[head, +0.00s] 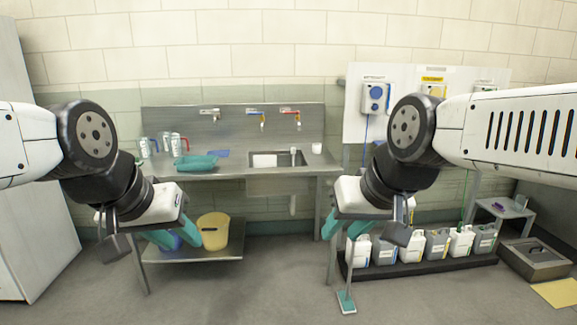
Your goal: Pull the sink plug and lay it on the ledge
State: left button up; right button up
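The sink (262,169) is a steel basin set in the right part of the steel counter against the back wall. A short upright grey-white piece (293,156) stands at the basin's right side; it may be the plug, but it is too small to be sure. The counter's bare steel top (228,170) lies left of the basin; I cannot tell which surface is the ledge. My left gripper (175,239), with teal fingers, is open and empty before the counter's left part. My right gripper (346,229) is open and empty before its right end. Both are apart from the sink.
A teal tray (196,163), several clear jugs (163,144) and a white cup (317,148) stand on the counter. Taps (262,115) are on the splashback. A yellow bucket (213,231) is on the lower shelf. Several jerrycans (437,245) stand at right. The floor ahead is clear.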

aim_at(322, 161)
jog(key=i+l+u, duration=0.1)
jog(key=i, duration=0.45)
jog(key=i+l, duration=0.15)
jog(key=i, duration=0.4)
jog(key=i+l+u, duration=0.15)
jog(key=i, duration=0.4)
jog(key=i+l, duration=0.15)
jog(key=i, duration=0.35)
jog(key=i+l+u, duration=0.15)
jog(key=i, duration=0.4)
jog(key=i+l+u, duration=0.1)
jog(key=i+l, duration=0.2)
jog(key=i, duration=0.2)
